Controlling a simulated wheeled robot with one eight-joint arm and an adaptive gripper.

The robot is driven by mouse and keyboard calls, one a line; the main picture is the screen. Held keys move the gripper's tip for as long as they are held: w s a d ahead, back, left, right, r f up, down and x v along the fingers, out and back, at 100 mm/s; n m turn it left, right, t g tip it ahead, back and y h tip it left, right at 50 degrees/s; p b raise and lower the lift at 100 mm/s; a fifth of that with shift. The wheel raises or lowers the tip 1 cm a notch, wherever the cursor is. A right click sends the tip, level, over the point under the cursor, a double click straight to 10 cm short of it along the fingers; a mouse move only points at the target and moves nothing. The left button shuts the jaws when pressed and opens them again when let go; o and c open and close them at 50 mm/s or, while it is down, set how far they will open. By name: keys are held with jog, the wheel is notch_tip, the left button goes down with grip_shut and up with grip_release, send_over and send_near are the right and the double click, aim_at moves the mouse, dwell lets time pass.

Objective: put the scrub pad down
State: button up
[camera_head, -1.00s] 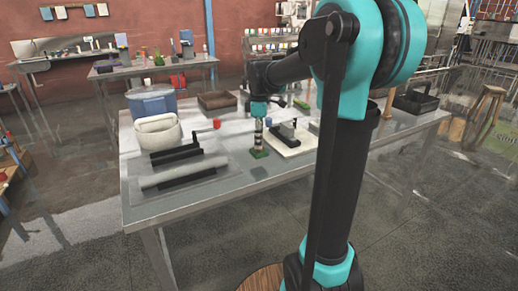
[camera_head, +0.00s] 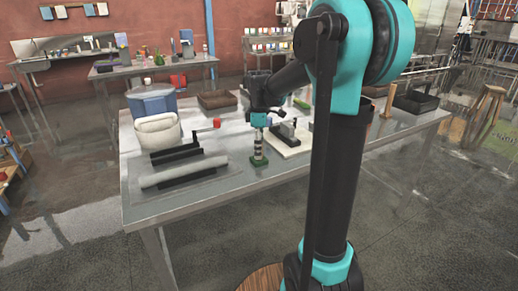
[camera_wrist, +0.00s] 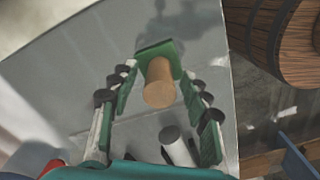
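The scrub pad (camera_head: 259,162) is a green block on the grey table, near its front edge. In the wrist view its green base (camera_wrist: 157,48) carries an upright tan cylindrical handle (camera_wrist: 160,84). The base looks flat on the tabletop. My gripper (camera_wrist: 160,95) is open, with a finger on each side of the handle and a visible gap on both sides. In the head view my gripper (camera_head: 258,146) points straight down over the pad, and its fingers hide the handle.
A grey roller (camera_head: 185,172) on a black rack and a white container (camera_head: 158,131) stand left of the pad. A white board (camera_head: 290,147) with a dark tool on it lies close on the right. The front table edge is near.

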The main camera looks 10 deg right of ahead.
jog(key=shift+r, duration=0.1)
notch_tip(320, 180, up, 12)
dwell(0.5)
